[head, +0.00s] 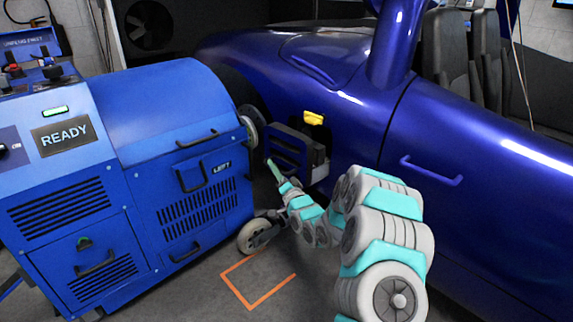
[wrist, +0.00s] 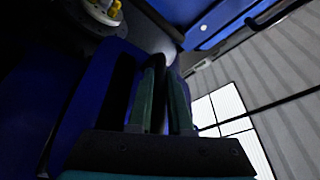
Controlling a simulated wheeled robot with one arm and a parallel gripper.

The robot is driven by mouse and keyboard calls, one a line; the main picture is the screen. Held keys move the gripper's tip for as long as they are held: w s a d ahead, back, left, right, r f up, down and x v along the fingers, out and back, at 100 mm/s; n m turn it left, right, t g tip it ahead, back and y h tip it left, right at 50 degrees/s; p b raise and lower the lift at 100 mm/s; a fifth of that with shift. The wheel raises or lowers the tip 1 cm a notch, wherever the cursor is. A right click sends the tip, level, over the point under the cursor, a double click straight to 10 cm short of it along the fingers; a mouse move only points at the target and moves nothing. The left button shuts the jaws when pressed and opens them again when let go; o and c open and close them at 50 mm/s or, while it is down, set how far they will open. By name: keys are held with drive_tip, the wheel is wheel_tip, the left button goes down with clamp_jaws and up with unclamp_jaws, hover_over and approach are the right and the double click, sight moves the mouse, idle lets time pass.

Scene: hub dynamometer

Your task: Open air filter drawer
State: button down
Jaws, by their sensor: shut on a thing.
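A blue slatted panel (head: 287,148) stands out from the side of the purple-blue car, in front of an opening (head: 318,145) in its bodywork. I cannot tell whether it is a drawer front or a hinged cover. My gripper (head: 272,168) is at the panel's lower left. In the wrist view, my gripper (wrist: 163,80) is shut on a dark handle (wrist: 156,66) between its green fingers, against the dark blue panel (wrist: 95,95). The handle's far end and the inside behind the panel are mostly hidden.
The blue dynamometer (head: 170,110), with a READY sign (head: 63,137), several handles and vents, stands close at left. A caster wheel (head: 254,235) is below my gripper. A yellow part (head: 313,117) sits at the opening. An orange outline (head: 245,298) marks clear floor.

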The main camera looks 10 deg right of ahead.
drive_tip(key=s+a, duration=0.5)
drive_tip(key=a, duration=0.2)
drive_tip(key=shift+b, duration=0.3)
drive_tip(key=shift+a, duration=0.1)
drive_tip(key=c, duration=0.8)
unclamp_jaws()
drive_tip(key=shift+c, duration=0.2)
drive_tip(key=v, duration=0.8)
